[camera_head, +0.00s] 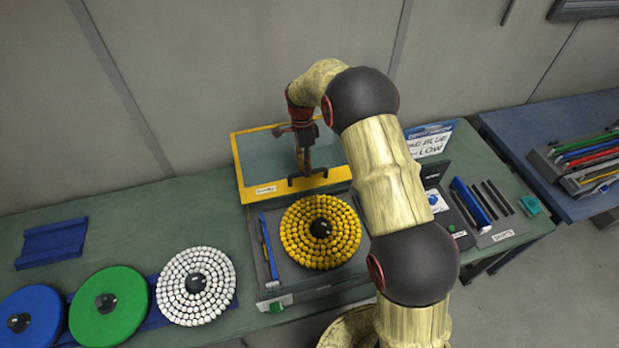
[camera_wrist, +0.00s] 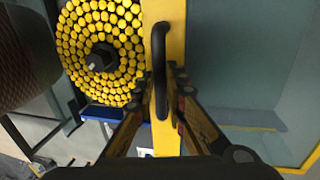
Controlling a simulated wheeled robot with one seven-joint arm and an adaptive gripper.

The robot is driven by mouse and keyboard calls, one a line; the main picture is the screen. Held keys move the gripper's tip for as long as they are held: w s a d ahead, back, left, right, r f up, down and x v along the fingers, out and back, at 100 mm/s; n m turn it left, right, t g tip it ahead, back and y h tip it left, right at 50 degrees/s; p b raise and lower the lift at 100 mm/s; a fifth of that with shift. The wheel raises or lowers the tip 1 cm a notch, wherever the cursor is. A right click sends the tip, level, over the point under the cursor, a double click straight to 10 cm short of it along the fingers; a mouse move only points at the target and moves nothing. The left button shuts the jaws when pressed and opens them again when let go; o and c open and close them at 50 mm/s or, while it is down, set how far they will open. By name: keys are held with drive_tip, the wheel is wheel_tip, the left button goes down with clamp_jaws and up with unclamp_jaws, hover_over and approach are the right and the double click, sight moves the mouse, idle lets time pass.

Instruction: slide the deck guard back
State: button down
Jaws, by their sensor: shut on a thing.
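The deck guard is a clear panel in a yellow frame (camera_head: 240,170) with a black bar handle (camera_head: 325,174) on its front edge. It lies at the back of the grey deck (camera_head: 300,290), behind the round pad of yellow beads (camera_head: 335,250), which is uncovered. My gripper (camera_head: 304,165) is over the front edge of the guard, its fingers shut on the handle. In the wrist view, my gripper (camera_wrist: 167,95) closes around one end of the handle (camera_wrist: 160,45). The yellow frame strip (camera_wrist: 152,20) lies between the clear panel and the beaded pad.
A blue bar (camera_head: 269,250) lies left of the pad. White (camera_head: 195,287), green (camera_head: 108,305) and blue (camera_head: 25,315) discs stand to the left. A slotted holder (camera_head: 485,210) and a sign (camera_head: 430,141) are to the right. A wall rises close behind the guard.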

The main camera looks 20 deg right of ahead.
drive_tip(key=shift+w, duration=1.8)
drive_tip(key=c, duration=1.8)
unclamp_jaws()
wheel_tip(320, 180, up, 12)
drive_tip(key=w, duration=0.2)
drive_tip(key=shift+w, duration=0.15)
drive_tip(key=shift+f, duration=0.15)
